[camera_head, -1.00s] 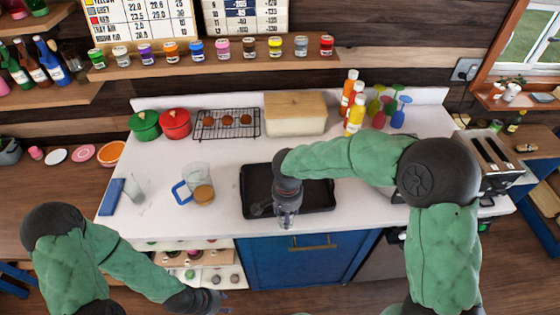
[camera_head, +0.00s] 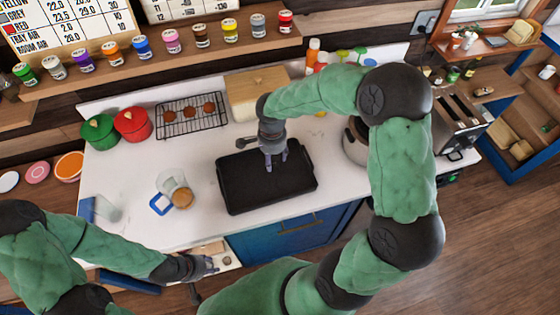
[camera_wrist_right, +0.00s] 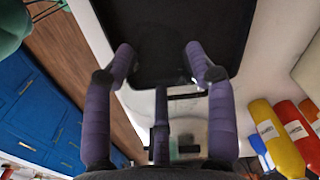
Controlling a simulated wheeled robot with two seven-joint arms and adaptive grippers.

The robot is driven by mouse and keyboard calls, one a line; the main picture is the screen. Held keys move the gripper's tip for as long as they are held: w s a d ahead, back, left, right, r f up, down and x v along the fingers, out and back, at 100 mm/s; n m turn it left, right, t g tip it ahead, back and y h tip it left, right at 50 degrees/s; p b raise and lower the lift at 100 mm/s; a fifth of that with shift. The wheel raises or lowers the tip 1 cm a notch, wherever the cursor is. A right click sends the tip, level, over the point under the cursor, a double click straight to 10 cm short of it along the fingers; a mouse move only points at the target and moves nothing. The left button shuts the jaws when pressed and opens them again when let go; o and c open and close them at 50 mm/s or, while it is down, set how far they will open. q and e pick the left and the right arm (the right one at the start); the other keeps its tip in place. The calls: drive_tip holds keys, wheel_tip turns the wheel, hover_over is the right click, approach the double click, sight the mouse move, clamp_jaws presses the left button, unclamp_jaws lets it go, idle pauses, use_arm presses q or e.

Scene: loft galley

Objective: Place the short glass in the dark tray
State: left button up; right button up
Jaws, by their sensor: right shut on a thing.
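The dark tray (camera_head: 245,197) lies flat on the white counter and fills the top of the right wrist view (camera_wrist_right: 150,30). My right gripper (camera_head: 275,165) points down over the back-middle part of the tray. In the right wrist view its purple fingers (camera_wrist_right: 160,62) stand apart, closed on a clear thing that barely shows, taken as the short glass. Whether it touches the tray I cannot tell. Another clear glass (camera_head: 109,209) stands at the counter's left end. My left gripper (camera_head: 209,265) is by the counter's front edge, away from the tray; its jaw opening is unclear.
A blue-handled clear vessel (camera_head: 172,183) and a brownish round item (camera_head: 182,199) stand left of the tray. A cooling rack (camera_head: 190,118), red pot (camera_head: 132,124), green pot (camera_head: 99,131) and wooden box (camera_head: 252,95) line the back. A metal pot (camera_head: 354,142) stands right.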

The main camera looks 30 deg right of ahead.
drive_tip(key=d+f, duration=0.1)
drive_tip(key=w+d+f, duration=0.1)
drive_tip(key=f, duration=0.1)
drive_tip(key=d+f, duration=0.1)
drive_tip(key=f, duration=0.1)
drive_tip(key=shift+w+d+f, duration=0.1)
drive_tip(key=shift+w+d, duration=0.2)
drive_tip(key=shift+d, duration=0.05)
drive_tip(key=shift+w+d+f, duration=0.1)
drive_tip(key=shift+d+f, duration=0.05)
drive_tip(key=shift+f, duration=1.6)
drive_tip(key=shift+f, duration=0.15)
drive_tip(key=o, duration=1.3)
drive_tip(key=shift+c, duration=0.2)
wheel_tip(320, 180, up, 12)
drive_tip(key=shift+r, duration=0.2)
